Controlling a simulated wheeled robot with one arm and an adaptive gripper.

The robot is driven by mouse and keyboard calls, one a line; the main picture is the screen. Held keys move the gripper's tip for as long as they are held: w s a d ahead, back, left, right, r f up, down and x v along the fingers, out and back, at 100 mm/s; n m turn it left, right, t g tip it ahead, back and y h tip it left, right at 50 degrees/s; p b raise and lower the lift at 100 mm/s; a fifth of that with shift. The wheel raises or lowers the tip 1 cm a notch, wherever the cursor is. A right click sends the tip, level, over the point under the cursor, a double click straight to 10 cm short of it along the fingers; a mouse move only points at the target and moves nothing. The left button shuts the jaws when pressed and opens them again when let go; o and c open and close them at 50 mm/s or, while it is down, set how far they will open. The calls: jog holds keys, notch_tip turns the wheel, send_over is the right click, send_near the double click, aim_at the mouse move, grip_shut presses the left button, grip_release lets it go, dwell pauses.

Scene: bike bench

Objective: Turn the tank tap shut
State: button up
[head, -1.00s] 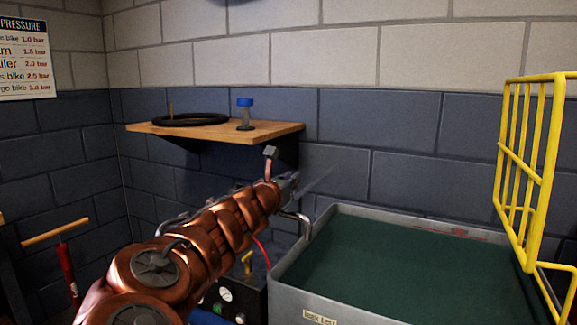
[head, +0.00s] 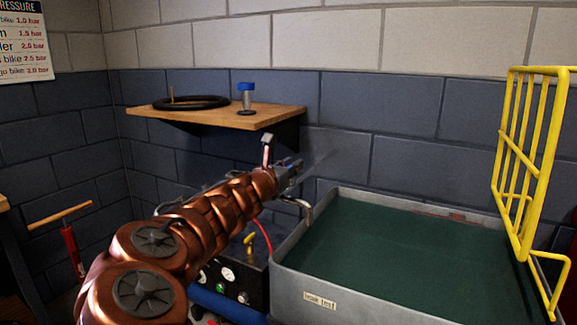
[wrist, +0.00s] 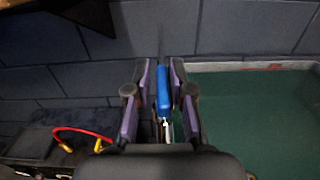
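The tap's blue lever handle (wrist: 163,90) lies lengthwise between my fingers in the wrist view, with a gap showing on its left side. My gripper (wrist: 160,72) is open around it; contact on the right side is hard to tell. In the head view my gripper (head: 291,170) is above the left back corner of the grey tank (head: 345,312), near the wall. The bent metal tap spout (head: 303,206) shows just below it at the tank rim. The lever is hidden in the head view.
Dark green water fills the tank. A wooden shelf (head: 275,117) with a tyre (head: 192,102) and blue-capped pot (head: 246,96) is above my gripper. A gauge box (head: 235,275) with a red hose (head: 263,232) stands left.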

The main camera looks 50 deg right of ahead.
jog(key=shift+o, duration=1)
jog(key=v, duration=1.2)
jog(key=shift+r, duration=0.15)
